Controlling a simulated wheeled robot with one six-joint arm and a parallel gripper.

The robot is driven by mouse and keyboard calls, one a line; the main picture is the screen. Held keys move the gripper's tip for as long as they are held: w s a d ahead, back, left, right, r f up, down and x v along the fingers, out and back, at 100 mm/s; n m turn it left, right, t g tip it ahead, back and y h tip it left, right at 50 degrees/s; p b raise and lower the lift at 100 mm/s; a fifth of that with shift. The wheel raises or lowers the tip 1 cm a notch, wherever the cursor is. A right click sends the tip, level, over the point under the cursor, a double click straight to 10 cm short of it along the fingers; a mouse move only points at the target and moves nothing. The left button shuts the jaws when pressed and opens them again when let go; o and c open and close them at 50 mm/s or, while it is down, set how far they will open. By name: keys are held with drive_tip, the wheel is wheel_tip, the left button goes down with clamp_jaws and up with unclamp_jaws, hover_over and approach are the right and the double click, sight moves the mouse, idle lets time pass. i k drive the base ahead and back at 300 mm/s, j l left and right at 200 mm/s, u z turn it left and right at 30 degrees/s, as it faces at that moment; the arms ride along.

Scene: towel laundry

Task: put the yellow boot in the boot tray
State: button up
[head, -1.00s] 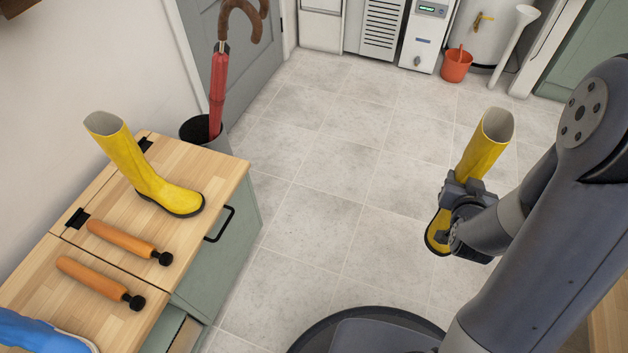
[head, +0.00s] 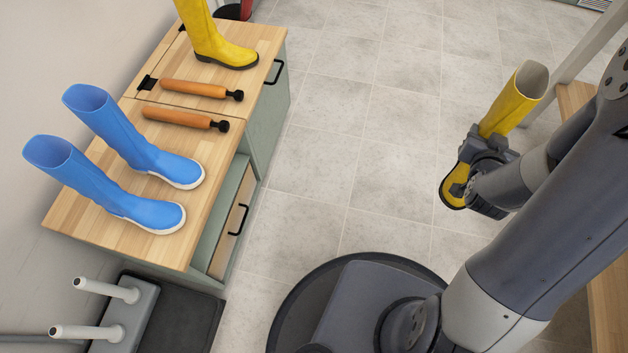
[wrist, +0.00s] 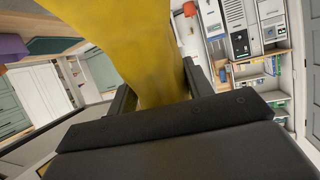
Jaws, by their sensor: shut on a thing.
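A yellow boot (head: 513,102) is held in my gripper (head: 474,160) in the head view, above the floor to the right. Its open top points up and to the right, and its sole end hangs below the jaws. In the wrist view the yellow boot (wrist: 135,45) fills the space between the fingers. A second yellow boot (head: 222,45) stands upright on the far end of the wooden bench top. A black flat tray (head: 195,318), seemingly the boot tray, lies on the floor at the lower left, beyond the bench's near end and far from my gripper.
Two blue boots (head: 118,135) (head: 85,180) stand on the bench (head: 215,160), with two orange-handled objects (head: 190,88) (head: 180,118) behind them. A grey stand with two white pegs (head: 125,320) sits beside the tray. The floor (head: 370,130) between bench and arm is clear.

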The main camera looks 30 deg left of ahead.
sight(187, 332)
drive_tip(key=k+u, duration=0.25)
drive_tip(key=u, duration=0.2)
drive_tip(key=k+j+u, duration=0.15)
drive_tip(key=u, duration=0.8)
drive_tip(key=j+u, duration=0.1)
drive_tip(key=u, duration=1.35)
drive_tip(key=j+u, duration=0.1)
drive_tip(key=u, duration=0.9)
drive_tip(key=i, duration=0.4)
